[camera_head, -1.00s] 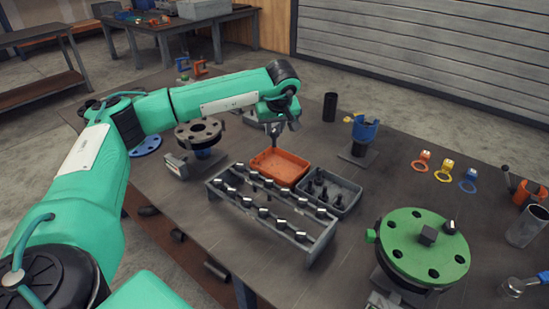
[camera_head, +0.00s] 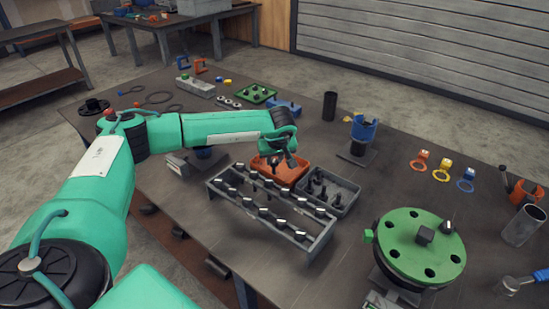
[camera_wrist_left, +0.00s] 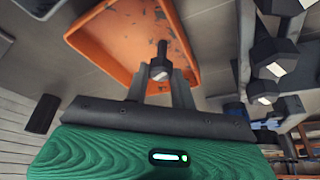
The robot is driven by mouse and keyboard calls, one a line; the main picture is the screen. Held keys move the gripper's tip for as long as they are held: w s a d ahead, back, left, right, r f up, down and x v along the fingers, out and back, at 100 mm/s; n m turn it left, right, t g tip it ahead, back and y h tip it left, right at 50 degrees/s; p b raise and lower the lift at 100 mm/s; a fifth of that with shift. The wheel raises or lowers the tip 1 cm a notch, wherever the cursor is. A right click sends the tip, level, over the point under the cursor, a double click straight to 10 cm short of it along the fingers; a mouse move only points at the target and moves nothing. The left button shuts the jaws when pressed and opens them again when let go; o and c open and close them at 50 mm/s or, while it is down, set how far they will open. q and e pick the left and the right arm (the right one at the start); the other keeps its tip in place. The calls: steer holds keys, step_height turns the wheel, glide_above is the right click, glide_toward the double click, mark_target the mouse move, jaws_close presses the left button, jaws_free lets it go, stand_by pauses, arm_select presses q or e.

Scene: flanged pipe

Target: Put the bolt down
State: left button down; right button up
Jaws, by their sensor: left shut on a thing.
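My left gripper (camera_head: 273,165) is shut on a dark bolt with a bright-faced hex head and points down at the orange tray (camera_head: 296,178). In the left wrist view the bolt (camera_wrist_left: 159,68) sits between the fingertips (camera_wrist_left: 161,86), with its shank against the background of the orange tray (camera_wrist_left: 105,38). I cannot tell whether the bolt touches the tray. The visible part of the tray looks empty. My right gripper is not in view.
A grey rack (camera_head: 318,247) with rows of bolts stands in front of the orange tray. A grey bin (camera_head: 347,205) with several dark bolts is right beside it. A green flange (camera_head: 398,240) stands at front right, and a blue holder (camera_head: 364,131) behind.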

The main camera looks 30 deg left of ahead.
arm_select(q)
steer(key=shift+f, duration=0.1)
steer(key=c, duration=1.2)
jaws_free()
steer(key=shift+o, duration=0.2)
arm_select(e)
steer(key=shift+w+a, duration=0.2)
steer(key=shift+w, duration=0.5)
arm_select(q)
steer(key=shift+r, duration=0.35)
steer(key=b+v, duration=0.2)
steer(key=v, duration=0.9)
steer(key=shift+r, duration=0.25)
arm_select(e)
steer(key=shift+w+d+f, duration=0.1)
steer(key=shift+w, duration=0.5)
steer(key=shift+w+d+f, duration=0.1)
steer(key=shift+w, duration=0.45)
